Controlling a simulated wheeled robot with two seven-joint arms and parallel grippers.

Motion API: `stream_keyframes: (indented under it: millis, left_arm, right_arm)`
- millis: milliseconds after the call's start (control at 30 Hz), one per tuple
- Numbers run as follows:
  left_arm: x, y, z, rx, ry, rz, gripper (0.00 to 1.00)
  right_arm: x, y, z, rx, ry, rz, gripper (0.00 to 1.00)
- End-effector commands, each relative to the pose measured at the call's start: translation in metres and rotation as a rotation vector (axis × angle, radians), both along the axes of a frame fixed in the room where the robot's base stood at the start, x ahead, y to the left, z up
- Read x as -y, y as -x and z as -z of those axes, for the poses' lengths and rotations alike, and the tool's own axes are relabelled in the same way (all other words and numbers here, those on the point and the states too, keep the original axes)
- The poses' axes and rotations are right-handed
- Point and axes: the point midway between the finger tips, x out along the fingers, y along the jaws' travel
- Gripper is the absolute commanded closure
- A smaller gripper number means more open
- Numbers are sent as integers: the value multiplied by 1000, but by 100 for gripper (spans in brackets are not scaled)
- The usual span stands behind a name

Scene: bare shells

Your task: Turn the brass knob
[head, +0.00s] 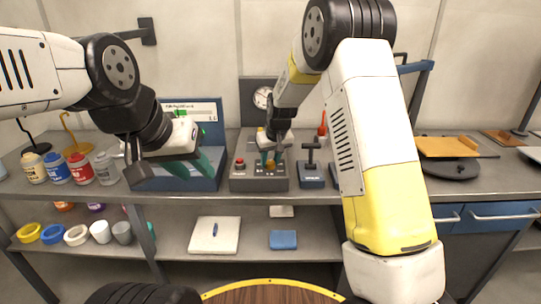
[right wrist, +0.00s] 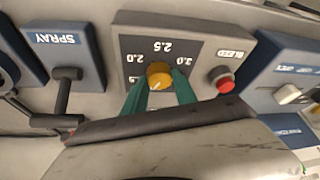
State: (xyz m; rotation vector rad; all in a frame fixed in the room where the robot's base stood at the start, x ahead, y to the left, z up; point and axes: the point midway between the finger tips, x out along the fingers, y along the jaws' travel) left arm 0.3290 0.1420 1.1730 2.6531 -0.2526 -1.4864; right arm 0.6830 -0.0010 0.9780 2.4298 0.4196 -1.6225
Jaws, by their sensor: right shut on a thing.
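The brass knob (right wrist: 158,73) sits on a dark dial plate (right wrist: 172,52) with printed numbers such as 2.0, 2.5 and 3.0. In the right wrist view, the green fingers of my right gripper (right wrist: 159,90) are shut on the knob from both sides. In the head view, my right gripper (head: 271,158) reaches down to the grey control box (head: 258,184) and partly hides the knob. My left gripper (head: 198,166) is apart from the box, in front of the blue panel at the left, with its green fingers spread and nothing visible between them.
A red button (right wrist: 226,84) marked BLEED is beside the knob. A lever unit (head: 311,172) marked SPRAY stands to the right of the box. A round gauge (head: 262,97) is behind. Several paint bottles (head: 80,168) stand at the left. A round wooden top (head: 270,294) is in the foreground.

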Motion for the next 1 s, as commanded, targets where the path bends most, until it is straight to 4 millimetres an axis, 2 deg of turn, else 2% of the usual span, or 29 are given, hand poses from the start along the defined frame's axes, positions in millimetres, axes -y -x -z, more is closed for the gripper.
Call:
stream_keyframes:
  millis: [500,700,1000]
  left_arm:
    - [0,0,0,0,0,0,64]
    - [0,0,0,0,0,0,64]
    - [0,0,0,0,0,0,64]
  right_arm:
    - [-4,1,0,0,3,433,100]
    - [-4,1,0,0,1,535,100]
    - [-4,1,1,-2,1,600,100]
